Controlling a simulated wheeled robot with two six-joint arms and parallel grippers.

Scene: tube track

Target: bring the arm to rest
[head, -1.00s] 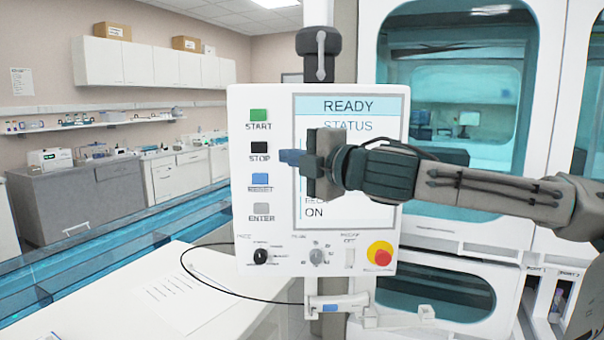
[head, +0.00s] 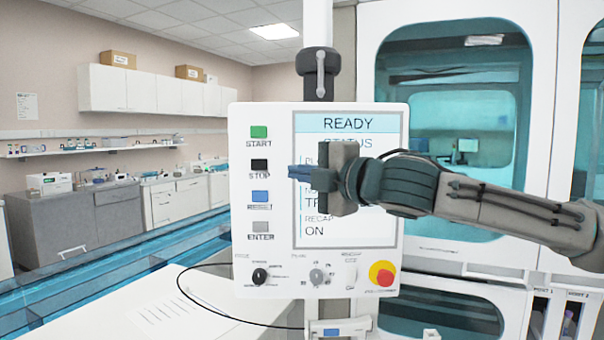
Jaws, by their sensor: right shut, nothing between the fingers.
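My right gripper (head: 302,173) is shut and empty. It comes in from the right and its fingertips point left, in front of the screen's left edge on a white control panel (head: 237,215). The arm hides part of the screen (head: 350,235), which reads READY at the top. The fingertips are to the right of the blue RESET button (head: 260,197) and the black STOP button (head: 259,165), apart from both in the picture. A green START button (head: 259,132) and a grey ENTER button (head: 260,226) show too. My left gripper is out of view.
A red emergency knob (head: 382,273) and dials (head: 260,276) are low on the panel. Behind stands a white cabinet with teal windows (head: 450,215). A white table with a paper sheet (head: 165,315) is at lower left. A black cable (head: 215,303) loops beside the panel.

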